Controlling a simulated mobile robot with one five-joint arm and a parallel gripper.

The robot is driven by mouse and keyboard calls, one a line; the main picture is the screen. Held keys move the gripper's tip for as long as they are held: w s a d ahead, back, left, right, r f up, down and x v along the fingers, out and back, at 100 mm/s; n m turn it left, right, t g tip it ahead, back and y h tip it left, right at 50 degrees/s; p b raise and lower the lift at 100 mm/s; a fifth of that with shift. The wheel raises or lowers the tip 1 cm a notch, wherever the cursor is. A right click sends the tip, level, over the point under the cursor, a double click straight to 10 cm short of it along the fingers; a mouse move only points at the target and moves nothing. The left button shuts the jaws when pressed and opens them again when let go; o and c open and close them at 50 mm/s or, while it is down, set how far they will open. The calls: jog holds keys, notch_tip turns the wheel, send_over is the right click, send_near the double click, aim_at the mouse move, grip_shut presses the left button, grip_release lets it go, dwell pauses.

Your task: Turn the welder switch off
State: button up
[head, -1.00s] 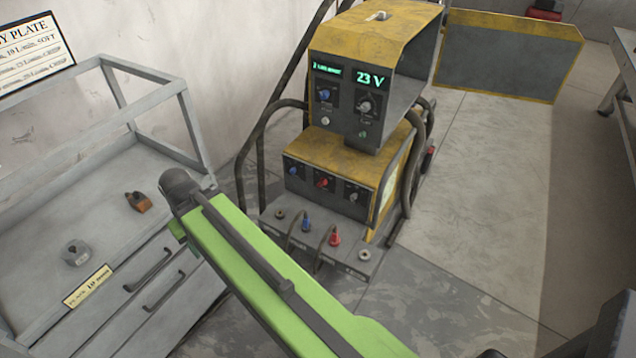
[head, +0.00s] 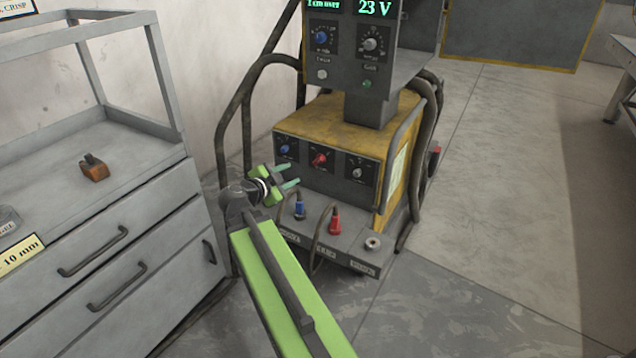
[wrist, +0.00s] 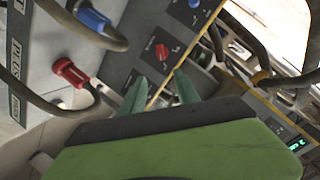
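The welder (head: 395,115) is a worn yellow and grey unit standing on the floor. Its lower front panel has a red rotary switch (head: 319,159) between a blue knob (head: 285,150) and a grey knob (head: 357,172). I cannot read the switch's setting. The red switch also shows in the wrist view (wrist: 162,51), beyond my fingertips. My gripper (head: 292,176) is open and empty, its two teal fingers apart and pointing toward the panel, lower left of the switch in the head view. The fingers also show in the wrist view (wrist: 160,86), apart from the switch.
Blue (head: 299,208) and red (head: 335,223) cable plugs stick up from the ledge below the panel, with looping cables close to my gripper. The upper display (head: 374,8) reads 23 V. A grey drawer cabinet (head: 130,240) stands at left. Floor at right is clear.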

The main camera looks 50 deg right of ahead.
aim_at(318, 160)
jog(key=b+x, duration=0.1)
jog(key=x, duration=0.5)
jog(key=b+x, duration=0.2)
jog(key=x, duration=0.3)
jog(key=b+x, duration=0.1)
jog(key=x, duration=0.5)
jog(key=shift+w+d+r, duration=0.1)
jog(key=shift+d+r, duration=0.05)
jog(key=shift+d, duration=0.25)
jog(key=shift+c, duration=0.4)
grip_shut()
jog(key=shift+w, duration=0.15)
